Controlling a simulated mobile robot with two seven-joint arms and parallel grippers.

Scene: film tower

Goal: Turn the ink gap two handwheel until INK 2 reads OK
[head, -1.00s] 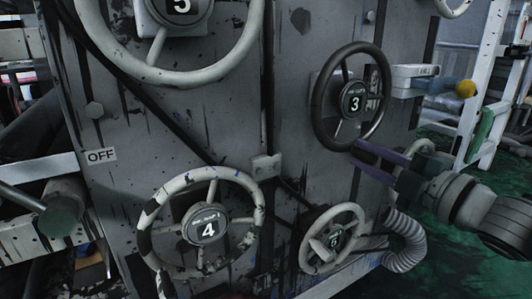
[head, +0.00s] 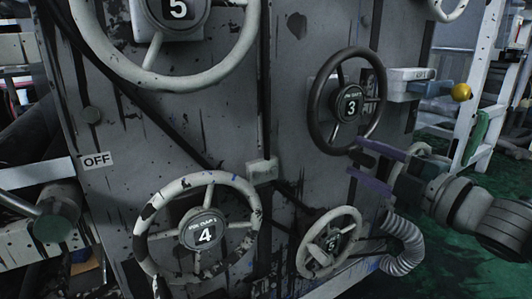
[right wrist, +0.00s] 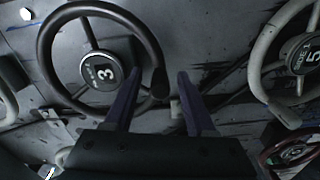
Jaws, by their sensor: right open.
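A dark handwheel marked 3 (head: 347,103) is mounted on the grey panel right of centre; its smaller lettering is too small to read. It fills the upper left of the right wrist view (right wrist: 104,72), where a dark grip hangs from its rim. My right gripper (head: 357,158) is open at the wheel's lower right rim. In the right wrist view its two purple fingers (right wrist: 161,76) stand on either side of that grip; I cannot tell whether they touch it. No INK 2 readout can be made out. My left gripper is not in view.
Light handwheels marked 5 (head: 150,82) and 4 (head: 143,238) are at left, with a smaller light wheel (head: 303,260) below the dark one. A lever with a yellow knob (head: 461,92) sticks out at right. A ribbed hose (head: 404,252) hangs below my right arm.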

